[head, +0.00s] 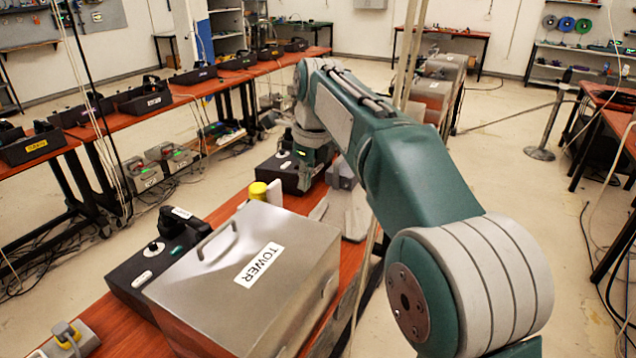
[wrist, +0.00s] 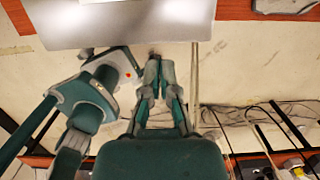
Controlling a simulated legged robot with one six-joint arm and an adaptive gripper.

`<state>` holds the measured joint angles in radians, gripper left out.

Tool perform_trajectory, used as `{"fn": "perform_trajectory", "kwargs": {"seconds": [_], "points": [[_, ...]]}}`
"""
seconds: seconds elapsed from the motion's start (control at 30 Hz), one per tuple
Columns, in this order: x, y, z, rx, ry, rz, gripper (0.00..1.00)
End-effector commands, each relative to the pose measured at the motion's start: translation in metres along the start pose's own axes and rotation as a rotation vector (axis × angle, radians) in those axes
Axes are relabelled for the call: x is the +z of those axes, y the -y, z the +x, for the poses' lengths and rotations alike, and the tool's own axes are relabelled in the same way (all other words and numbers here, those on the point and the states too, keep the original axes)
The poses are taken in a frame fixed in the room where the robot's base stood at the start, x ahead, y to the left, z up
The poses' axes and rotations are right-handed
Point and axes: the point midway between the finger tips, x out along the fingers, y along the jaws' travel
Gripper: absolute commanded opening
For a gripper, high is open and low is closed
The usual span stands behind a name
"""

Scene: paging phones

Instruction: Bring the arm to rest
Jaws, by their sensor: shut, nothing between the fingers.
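My gripper (wrist: 159,70) shows in the wrist view with its two fingers together and nothing between them. In the head view, my green and grey arm (head: 415,170) reaches away from the lower right and bends down at its far end, above the red-topped table. The fingers cannot be made out there. A silver metal box labelled TOWER (head: 225,290) stands on the near table, left of my arm. A grey metal surface (wrist: 120,22) fills the top of the wrist view, beyond the fingertips; I cannot tell whether they touch it.
A black phone unit (head: 158,252) sits beside the silver box, and another black unit (head: 285,172) stands near my wrist. A long table (head: 205,88) with several black units runs along the left. A post (head: 548,125) stands on the right. Open floor (head: 470,170) lies right of my arm.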

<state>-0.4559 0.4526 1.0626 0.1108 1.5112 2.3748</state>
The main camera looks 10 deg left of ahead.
Motion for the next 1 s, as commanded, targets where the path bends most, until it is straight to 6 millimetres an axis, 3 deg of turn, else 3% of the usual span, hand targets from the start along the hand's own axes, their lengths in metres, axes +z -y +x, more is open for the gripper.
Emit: {"fn": "perform_trajectory", "kwargs": {"seconds": [0.17,0.27,0.5,0.63,0.83,1.0], "points": [[-0.009,-0.001,-0.006,-0.011,0.007,-0.041,0.00],[-0.033,-0.003,-0.020,-0.041,0.016,-0.154,0.00],[-0.120,-0.019,-0.048,-0.143,0.009,-0.553,0.00],[-0.165,-0.035,-0.054,-0.198,-0.020,-0.773,0.00],[-0.228,-0.069,-0.048,-0.273,-0.102,-1.114,0.00],[-0.280,-0.103,-0.031,-0.316,-0.202,-1.400,0.00]]}}
